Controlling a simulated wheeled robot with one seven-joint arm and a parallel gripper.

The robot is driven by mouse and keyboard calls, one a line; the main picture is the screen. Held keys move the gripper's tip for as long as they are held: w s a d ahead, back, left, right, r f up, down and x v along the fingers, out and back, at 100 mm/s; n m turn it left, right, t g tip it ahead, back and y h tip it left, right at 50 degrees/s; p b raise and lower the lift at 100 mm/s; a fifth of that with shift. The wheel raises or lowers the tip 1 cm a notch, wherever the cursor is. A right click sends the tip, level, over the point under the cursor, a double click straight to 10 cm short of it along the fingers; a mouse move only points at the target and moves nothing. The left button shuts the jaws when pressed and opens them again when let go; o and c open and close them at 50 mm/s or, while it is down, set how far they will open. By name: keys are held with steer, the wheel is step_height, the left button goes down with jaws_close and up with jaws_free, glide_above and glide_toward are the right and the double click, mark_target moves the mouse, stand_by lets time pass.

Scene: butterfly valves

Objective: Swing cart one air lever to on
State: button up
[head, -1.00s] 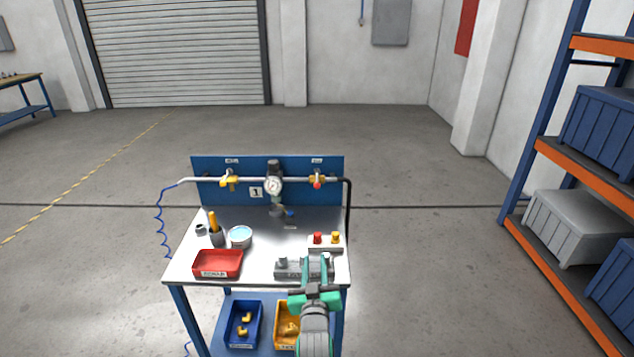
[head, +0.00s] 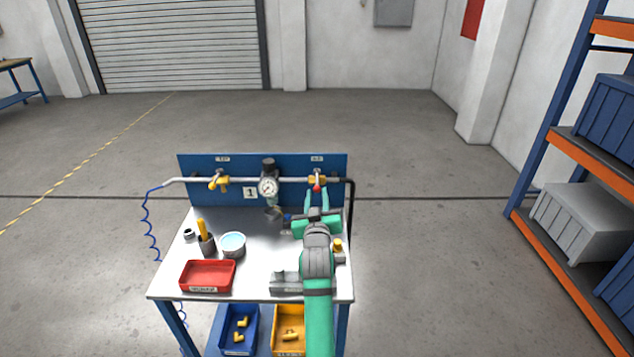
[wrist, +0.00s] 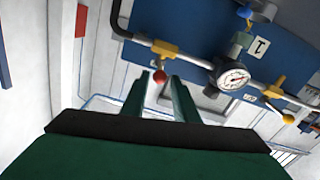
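Cart one's blue back panel (head: 190,168) bears a number 1 plate (head: 250,193) and a pipe with two yellow valves. The right valve's lever ends in a red knob (head: 317,188); the knob also shows in the wrist view (wrist: 160,76). The left valve has a yellow lever (head: 218,183). The small labels above both are too small to read surely. My gripper (head: 316,192) is open, its two fingertips on either side of the red knob in both views. I cannot tell whether they touch it or how deep it sits between them.
A pressure gauge (head: 268,187) sits between the valves, with a small blue-handled valve below. The cart top (head: 255,275) holds a red tray (head: 208,275), a cup with a yellow tool, a round dish (head: 232,244) and a grey fixture. Shelving (head: 570,145) stands right.

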mark_target(317, 181)
steer(key=w, duration=0.7)
steer(key=shift+w, duration=0.3)
jaws_close()
